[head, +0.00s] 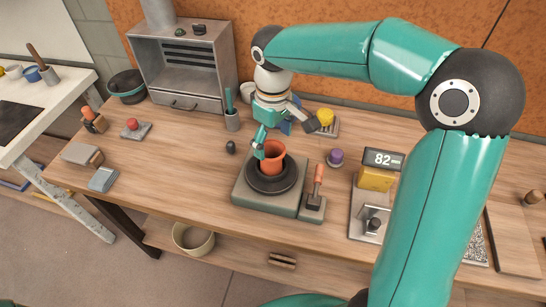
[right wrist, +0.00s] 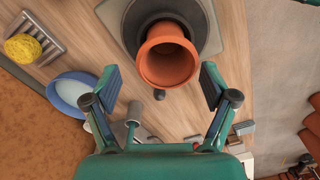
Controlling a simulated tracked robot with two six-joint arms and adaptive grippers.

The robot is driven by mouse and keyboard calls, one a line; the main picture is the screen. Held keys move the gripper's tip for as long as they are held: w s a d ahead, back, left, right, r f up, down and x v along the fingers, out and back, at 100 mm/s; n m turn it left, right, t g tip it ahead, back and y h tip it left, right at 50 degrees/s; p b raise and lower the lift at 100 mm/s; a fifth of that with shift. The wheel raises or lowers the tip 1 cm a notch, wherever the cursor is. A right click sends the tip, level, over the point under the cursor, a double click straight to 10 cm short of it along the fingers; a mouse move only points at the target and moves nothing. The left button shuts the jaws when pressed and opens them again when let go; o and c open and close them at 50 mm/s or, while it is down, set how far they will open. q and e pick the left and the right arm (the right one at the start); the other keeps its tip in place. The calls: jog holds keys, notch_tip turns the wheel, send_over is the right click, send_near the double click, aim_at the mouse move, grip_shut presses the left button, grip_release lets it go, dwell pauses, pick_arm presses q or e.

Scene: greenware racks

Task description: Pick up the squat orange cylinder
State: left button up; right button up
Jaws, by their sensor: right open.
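The squat orange cylinder (head: 272,160) is a round, open-topped piece with a wider rim. It stands upright on a dark round disc (head: 268,187) over a grey-green base. It also shows in the right wrist view (right wrist: 168,62), with its hollow mouth toward the camera. My right gripper (head: 284,134) is open and just above and behind the orange cylinder in the head view. In the right wrist view its fingers (right wrist: 162,85) are spread wide on either side, with the cylinder's mouth ahead between them; I see no contact. My left gripper is not in view.
An orange-handled tool (head: 318,179) stands right of the disc. A purple knob (head: 336,156) and a scale (head: 383,159) reading 82 lie further right. Wood left of the disc is mostly clear.

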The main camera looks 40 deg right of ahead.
jog(key=shift+w+a+f, duration=0.1)
jog(key=shift+f, duration=0.5)
jog(key=f, duration=0.4)
jog(key=shift+s+a+f+p, duration=0.1)
jog(key=shift+s+a+p, duration=0.15)
jog(key=shift+p, duration=0.15)
jog(key=shift+w+f, duration=0.1)
jog(key=shift+f, duration=0.1)
jog(key=c, duration=1.3)
